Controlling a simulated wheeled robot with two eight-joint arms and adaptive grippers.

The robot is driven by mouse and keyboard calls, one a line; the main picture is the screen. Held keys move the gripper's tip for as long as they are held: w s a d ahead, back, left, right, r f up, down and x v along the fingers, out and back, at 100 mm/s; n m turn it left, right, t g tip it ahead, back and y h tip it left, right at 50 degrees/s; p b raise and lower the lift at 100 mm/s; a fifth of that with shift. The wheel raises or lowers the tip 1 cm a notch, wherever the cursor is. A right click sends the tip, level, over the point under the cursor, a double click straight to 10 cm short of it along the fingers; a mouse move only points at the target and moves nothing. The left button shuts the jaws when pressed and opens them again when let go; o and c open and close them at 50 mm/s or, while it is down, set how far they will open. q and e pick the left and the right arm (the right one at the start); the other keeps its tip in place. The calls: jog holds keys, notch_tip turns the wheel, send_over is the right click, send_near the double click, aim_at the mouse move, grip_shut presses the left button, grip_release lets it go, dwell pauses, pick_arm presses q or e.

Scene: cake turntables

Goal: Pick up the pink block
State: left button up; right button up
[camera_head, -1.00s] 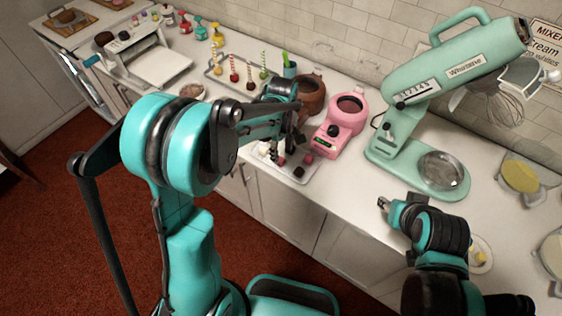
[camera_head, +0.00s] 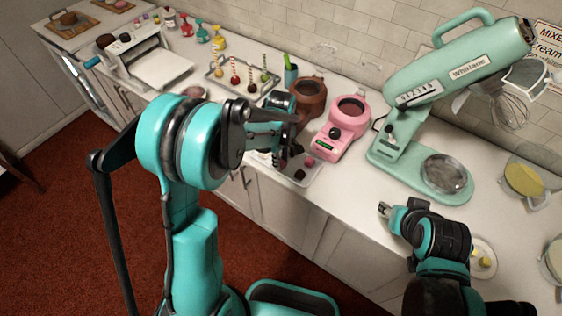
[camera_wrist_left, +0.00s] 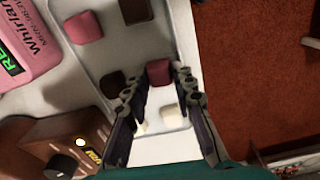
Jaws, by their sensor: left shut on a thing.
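In the left wrist view, my left gripper (camera_wrist_left: 158,78) has its fingertips closed on a dark pink block (camera_wrist_left: 159,71), above a pale tray (camera_wrist_left: 95,62). A second pink block (camera_wrist_left: 83,27) lies on the tray, apart from the fingers. In the head view, my left gripper (camera_head: 282,158) is over the tray (camera_head: 314,176), and its fingers are partly hidden by my own arm. The free pink block (camera_head: 309,161) shows to its right. My right gripper (camera_head: 385,209) is over the counter at the right, too small to tell its opening.
Dark brown blocks (camera_wrist_left: 112,85) and white blocks (camera_wrist_left: 171,116) are close around the left fingers. A pink melting pot (camera_head: 340,128) and a brown pot (camera_head: 308,96) stand behind the tray. A green mixer (camera_head: 440,80) stands to the right.

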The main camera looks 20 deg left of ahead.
pick_arm(q)
jog(key=shift+r, duration=0.5)
jog(key=r, duration=0.2)
jog(key=d+r+p, duration=0.1)
jog(key=r, duration=0.1)
jog(key=shift+s+p, duration=0.1)
jog(key=shift+p, duration=0.2)
jog(key=s+d+r+p, duration=0.2)
jog(key=d+r, duration=0.4)
jog(key=d, duration=0.4)
jog(key=shift+s, duration=0.55)
jog(key=shift+d, duration=0.1)
